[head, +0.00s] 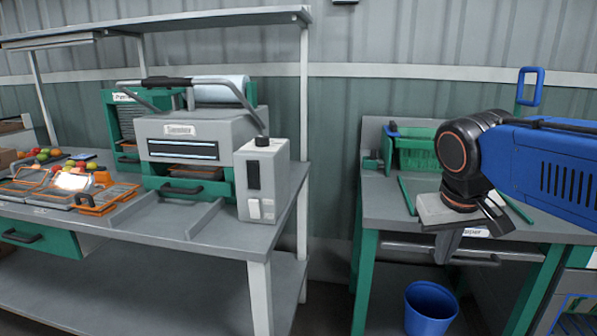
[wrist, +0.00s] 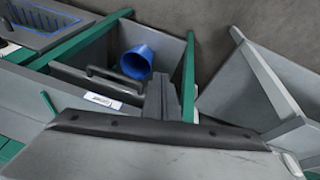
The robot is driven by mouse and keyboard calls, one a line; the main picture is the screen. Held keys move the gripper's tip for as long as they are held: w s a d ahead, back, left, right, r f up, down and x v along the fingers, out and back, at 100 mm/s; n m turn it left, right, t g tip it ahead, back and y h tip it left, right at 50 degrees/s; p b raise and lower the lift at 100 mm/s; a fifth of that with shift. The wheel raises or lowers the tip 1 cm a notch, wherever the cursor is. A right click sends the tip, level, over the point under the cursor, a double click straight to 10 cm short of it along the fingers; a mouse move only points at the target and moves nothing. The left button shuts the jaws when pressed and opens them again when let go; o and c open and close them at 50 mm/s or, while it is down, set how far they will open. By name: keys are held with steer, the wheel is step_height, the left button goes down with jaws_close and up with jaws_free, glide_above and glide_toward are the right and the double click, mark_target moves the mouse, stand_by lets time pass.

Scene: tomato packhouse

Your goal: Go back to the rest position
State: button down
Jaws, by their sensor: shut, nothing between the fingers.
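My gripper (head: 447,246) hangs at the end of my blue arm on the right of the head view, over the front edge of the right-hand grey bench (head: 384,200). Its fingers point down, are shut together and hold nothing. In the wrist view my gripper (wrist: 170,98) shows as a dark closed pair of fingers in the middle, with the bench drawer handle (wrist: 118,80) and a blue bin (wrist: 138,61) beyond it. I see no contact between the fingers and the bench, though the gap is hard to judge.
The blue bin (head: 430,308) stands below the right bench. A sealing machine (head: 190,140) and a grey control box (head: 262,178) stand on the left bench (head: 215,250), with tomato trays (head: 105,198) farther left. A gap separates the benches. A green rack (head: 412,150) stands behind my gripper.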

steer(key=s+f+t+y, duration=0.1)
steer(key=s+f, duration=1)
steer(key=f, duration=0.2)
steer(key=shift+d+f+y, duration=0.2)
steer(key=shift+d+y, duration=0.05)
steer(key=shift+y, duration=0.15)
